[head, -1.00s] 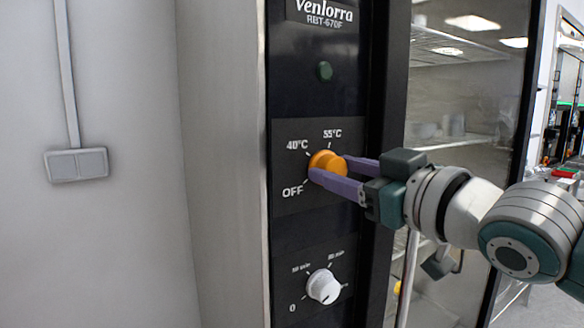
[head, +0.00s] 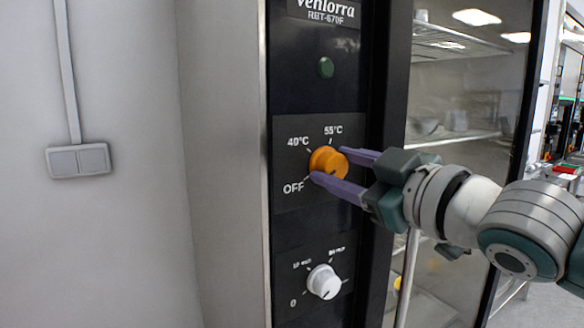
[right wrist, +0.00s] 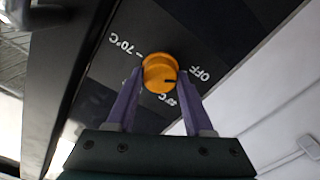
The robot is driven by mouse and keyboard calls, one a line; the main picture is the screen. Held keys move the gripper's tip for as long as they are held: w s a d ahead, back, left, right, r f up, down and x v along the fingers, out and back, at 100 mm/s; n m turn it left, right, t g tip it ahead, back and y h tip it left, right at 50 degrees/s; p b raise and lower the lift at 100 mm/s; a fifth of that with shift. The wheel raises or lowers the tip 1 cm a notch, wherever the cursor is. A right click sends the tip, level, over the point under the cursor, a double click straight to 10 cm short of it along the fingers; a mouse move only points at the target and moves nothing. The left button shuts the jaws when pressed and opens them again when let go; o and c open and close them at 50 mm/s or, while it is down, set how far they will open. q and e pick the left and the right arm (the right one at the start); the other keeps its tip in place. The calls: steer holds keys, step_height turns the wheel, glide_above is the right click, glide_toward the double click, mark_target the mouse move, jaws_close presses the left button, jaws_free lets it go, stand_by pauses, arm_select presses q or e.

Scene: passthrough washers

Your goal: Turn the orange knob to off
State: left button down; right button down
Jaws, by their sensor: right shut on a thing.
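The orange knob (head: 326,160) sits on the dark control panel among the labels OFF, 40°C and 55°C. My right gripper (head: 329,165) has its purple fingers on either side of the knob and is shut on it. In the right wrist view the knob (right wrist: 159,70) is between the two fingertips. A dark mark on its face points right, toward the side where OFF is printed. A finger partly hides the label beside OFF. I cannot tell exactly which setting the mark meets. My left gripper is not in view.
A white knob (head: 323,282) is lower on the same panel, and a green button (head: 326,68) is above. A glass door (head: 465,90) with shelves behind it is to the right, behind my right arm. A wall switch (head: 78,160) is at the left.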

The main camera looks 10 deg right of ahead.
steer(key=shift+f, duration=0.3)
steer(key=shift+c, duration=1.8)
jaws_free()
steer(key=shift+o, duration=0.3)
steer(key=shift+w+r, duration=0.15)
steer(key=shift+r, duration=0.05)
steer(key=b+v, duration=0.2)
steer(key=v, duration=0.8)
steer(key=shift+b, duration=0.3)
steer(key=shift+r, duration=0.1)
